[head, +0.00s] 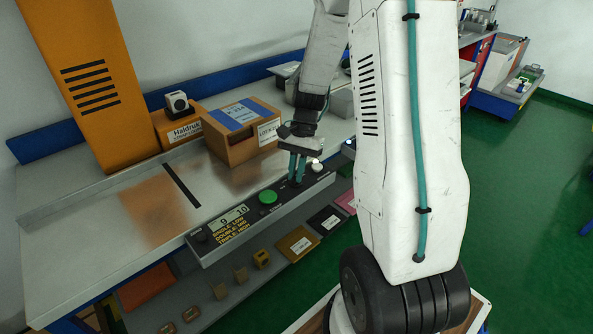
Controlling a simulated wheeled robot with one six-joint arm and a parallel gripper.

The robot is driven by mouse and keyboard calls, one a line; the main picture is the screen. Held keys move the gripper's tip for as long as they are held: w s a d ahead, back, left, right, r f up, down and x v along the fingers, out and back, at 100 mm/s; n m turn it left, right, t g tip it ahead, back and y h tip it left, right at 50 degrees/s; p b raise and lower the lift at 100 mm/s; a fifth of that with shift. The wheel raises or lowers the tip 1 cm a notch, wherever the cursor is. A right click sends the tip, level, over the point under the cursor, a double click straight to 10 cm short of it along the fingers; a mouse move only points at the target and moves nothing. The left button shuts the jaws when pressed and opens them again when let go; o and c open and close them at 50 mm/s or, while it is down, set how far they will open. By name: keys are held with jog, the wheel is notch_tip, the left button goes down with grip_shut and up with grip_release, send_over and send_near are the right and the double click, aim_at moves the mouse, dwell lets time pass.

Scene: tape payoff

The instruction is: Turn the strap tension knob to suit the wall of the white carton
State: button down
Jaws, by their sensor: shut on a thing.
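My gripper (297,172), with teal fingers, points down at the control panel (232,239) along the bench's front edge. It is shut on what appears to be the strap tension knob; the fingers hide nearly all of it, so its setting cannot be read. A carton (231,149) stands on the bench behind the panel, left of my gripper. It looks brown with a blue strip and a white label; I see no plainly white carton on the bench. How thick its wall is cannot be told.
Left of my gripper the panel has a green button (267,197), a small display (231,216) and yellow lettering naming single, double and triple. A pale round part (316,165) sits just right of the fingers. An orange column (86,77) rises at left. Samples lie on the lower shelf.

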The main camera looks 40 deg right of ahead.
jog(key=shift+w+d+r, duration=0.1)
jog(key=shift+w, duration=0.05)
dwell(0.3)
jog(key=c, duration=1.5)
grip_release()
jog(key=v, duration=0.7)
jog(key=shift+r, duration=0.35)
